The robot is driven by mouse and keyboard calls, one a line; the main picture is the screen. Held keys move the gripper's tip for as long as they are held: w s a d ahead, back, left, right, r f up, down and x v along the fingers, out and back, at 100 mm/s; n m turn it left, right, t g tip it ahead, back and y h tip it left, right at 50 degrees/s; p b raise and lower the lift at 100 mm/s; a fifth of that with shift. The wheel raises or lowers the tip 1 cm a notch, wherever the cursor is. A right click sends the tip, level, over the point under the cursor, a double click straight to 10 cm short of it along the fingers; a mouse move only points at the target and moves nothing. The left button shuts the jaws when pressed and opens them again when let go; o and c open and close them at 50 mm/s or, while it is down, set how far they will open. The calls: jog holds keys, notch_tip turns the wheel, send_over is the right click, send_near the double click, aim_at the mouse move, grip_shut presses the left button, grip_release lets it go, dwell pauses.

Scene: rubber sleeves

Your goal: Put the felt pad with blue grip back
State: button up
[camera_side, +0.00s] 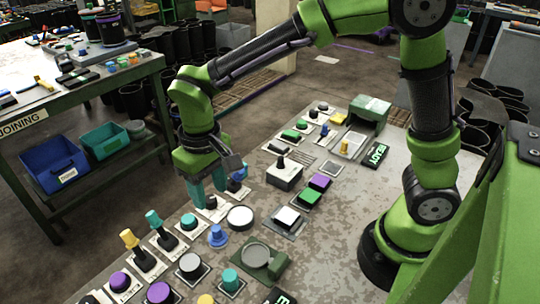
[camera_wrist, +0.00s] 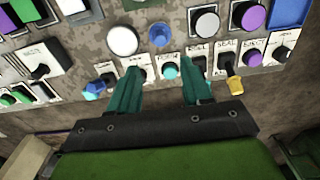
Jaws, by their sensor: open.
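A blue grip (camera_side: 218,236) with a flared, round lower part stands upright on the worn metal bench, apart from my gripper. I take it to be the felt pad's; the felt underneath is hidden. It also shows in the wrist view (camera_wrist: 160,36), beyond my fingertips and beside a white round button. My gripper (camera_side: 208,200) is open and empty, low over the row of controls. In the wrist view its teal fingers (camera_wrist: 160,72) are spread on either side of a teal button (camera_wrist: 170,71). A green stand with a grey round dish (camera_side: 257,256) lies near the blue grip.
A white round button (camera_side: 240,217) sits close behind the blue grip. Teal (camera_side: 154,219) and yellow (camera_side: 131,239) levers stand upright to the left. A blue-tipped control (camera_wrist: 94,90) is beside my left finger. The bench's right part is mostly bare.

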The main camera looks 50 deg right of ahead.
jog(key=s+d+r+m+t+y, duration=0.1)
jog(key=s+d+r+m+t, duration=0.1)
jog(key=s+d+r, duration=0.3)
jog(key=s+d+r+m+t, duration=0.2)
jog(key=s+d+r+t, duration=0.2)
jog(key=d, duration=0.6)
jog(key=shift+s+d+r+t+y, duration=0.25)
jog(key=shift+s+r+t+y, duration=0.2)
jog(key=shift+s, duration=0.55)
